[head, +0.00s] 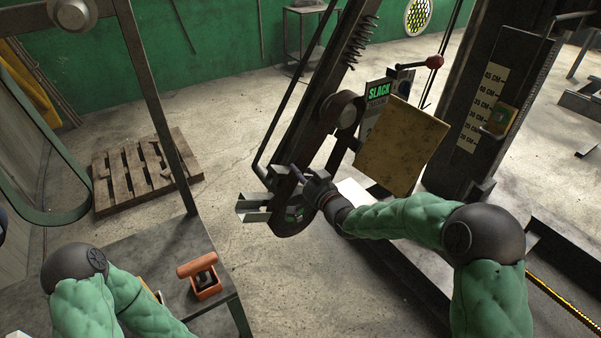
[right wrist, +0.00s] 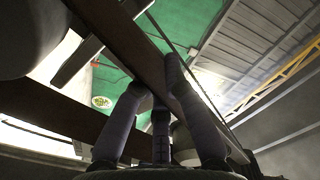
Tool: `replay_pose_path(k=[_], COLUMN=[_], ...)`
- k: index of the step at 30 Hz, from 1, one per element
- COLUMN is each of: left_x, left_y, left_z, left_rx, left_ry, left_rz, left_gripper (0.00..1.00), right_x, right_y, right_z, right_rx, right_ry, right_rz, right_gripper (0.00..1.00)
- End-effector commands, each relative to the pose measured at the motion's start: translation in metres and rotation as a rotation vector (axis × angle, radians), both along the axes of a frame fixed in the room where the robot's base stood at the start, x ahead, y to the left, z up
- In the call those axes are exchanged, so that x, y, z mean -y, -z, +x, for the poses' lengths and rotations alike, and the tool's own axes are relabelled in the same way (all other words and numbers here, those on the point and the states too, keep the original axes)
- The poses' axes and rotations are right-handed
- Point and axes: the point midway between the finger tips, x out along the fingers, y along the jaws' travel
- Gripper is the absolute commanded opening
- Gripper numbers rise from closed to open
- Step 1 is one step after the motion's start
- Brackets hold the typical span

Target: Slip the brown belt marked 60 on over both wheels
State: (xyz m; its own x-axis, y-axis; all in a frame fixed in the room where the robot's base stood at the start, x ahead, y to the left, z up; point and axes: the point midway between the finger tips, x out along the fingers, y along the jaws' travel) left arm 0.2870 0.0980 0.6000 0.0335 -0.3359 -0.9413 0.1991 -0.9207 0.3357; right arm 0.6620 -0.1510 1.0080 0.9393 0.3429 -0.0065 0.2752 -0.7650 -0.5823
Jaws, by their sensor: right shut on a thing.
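The brown belt (head: 285,222) hangs as a long loop at the machine's sloping arm. Its upper part lies around or against the upper wheel (head: 346,114); I cannot tell which. Its lower bend hangs near a grey metal bracket (head: 252,208). My right gripper (head: 304,192) is shut on the belt's lower part. In the right wrist view the brown band (right wrist: 150,62) runs diagonally by the fingers (right wrist: 162,115). The mark 60 is not readable, and I cannot make out the second wheel. My left arm is at the lower left, its gripper out of frame.
A SLACK sign (head: 378,92), a worn yellowish plate (head: 402,145) and a red-knobbed lever (head: 434,62) stand close right of my gripper. An orange tool (head: 205,284) lies on a table (head: 190,245). The middle floor is open.

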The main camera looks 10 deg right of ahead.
Motion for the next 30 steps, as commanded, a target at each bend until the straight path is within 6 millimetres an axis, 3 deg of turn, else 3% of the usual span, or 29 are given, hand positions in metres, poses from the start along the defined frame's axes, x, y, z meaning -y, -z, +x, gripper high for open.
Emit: replay_pose_path(k=[21, 22, 24, 30], left_x=[0.000, 0.000, 0.000, 0.000], left_y=[0.004, 0.004, 0.004, 0.004], left_z=[0.000, 0.000, 0.000, 0.000], left_rx=[0.000, 0.000, 0.000, 0.000], left_ry=[0.000, 0.000, 0.000, 0.000], left_rz=[0.000, 0.000, 0.000, 0.000], left_gripper=[0.40, 0.40, 0.40, 0.40], right_x=[-0.005, -0.005, -0.005, -0.005], right_y=[-0.001, -0.002, -0.002, -0.001], right_z=[0.015, 0.015, 0.014, 0.014], right_rx=[0.003, 0.003, 0.003, 0.002], right_ry=[0.001, 0.001, 0.001, 0.000], right_rz=[0.000, 0.000, 0.000, 0.000], right_gripper=[0.00, 0.18, 0.37, 0.40])
